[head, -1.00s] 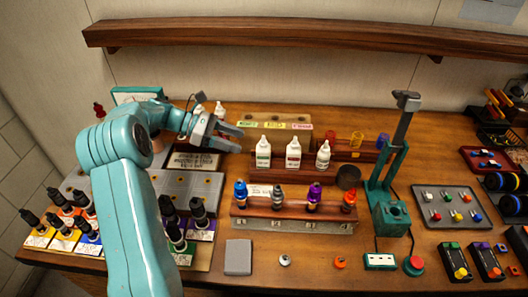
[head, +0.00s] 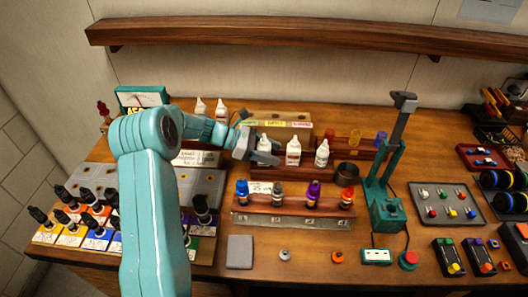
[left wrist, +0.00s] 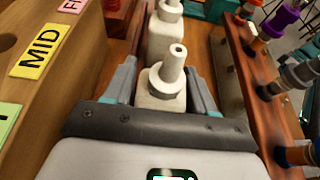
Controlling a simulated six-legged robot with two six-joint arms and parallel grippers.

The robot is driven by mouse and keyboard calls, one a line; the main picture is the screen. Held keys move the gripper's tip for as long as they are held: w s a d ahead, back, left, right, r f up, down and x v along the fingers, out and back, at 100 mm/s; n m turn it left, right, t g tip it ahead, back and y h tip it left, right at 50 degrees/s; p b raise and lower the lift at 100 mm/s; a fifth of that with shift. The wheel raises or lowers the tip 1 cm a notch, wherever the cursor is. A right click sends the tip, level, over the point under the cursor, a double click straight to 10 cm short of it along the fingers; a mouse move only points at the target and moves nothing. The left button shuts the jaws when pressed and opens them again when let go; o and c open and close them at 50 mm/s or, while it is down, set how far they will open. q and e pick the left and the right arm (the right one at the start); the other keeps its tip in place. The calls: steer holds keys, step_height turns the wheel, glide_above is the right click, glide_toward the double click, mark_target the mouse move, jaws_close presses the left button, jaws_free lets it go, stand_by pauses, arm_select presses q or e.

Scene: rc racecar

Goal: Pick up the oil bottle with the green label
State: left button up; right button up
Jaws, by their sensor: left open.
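A row of white oil bottles with nozzle tips stands on a wooden rack. The leftmost bottle (head: 264,142) is mostly hidden by my left gripper (head: 272,149) in the head view. In the left wrist view this bottle (left wrist: 162,88) stands upright between the two open fingers of the gripper (left wrist: 160,85), with its label hidden. The middle bottle (head: 293,152) has a red label. The right bottle (head: 322,153) stands beside it. My right gripper is not in view.
A wooden block with coloured tags (head: 275,120) stands close behind the bottles. A lower rack (head: 290,222) of coloured-cap bottles is in front. A teal stand (head: 386,205) and a dark round cup (head: 346,172) are to the right. A shelf (head: 300,38) runs above.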

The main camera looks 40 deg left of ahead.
mark_target(270, 146)
arm_select(q)
steer(key=c, duration=0.7)
steer(key=shift+c, duration=0.2)
step_height(270, 146, up, 20)
steer(key=shift+b, duration=0.35)
steer(key=shift+s, duration=0.1)
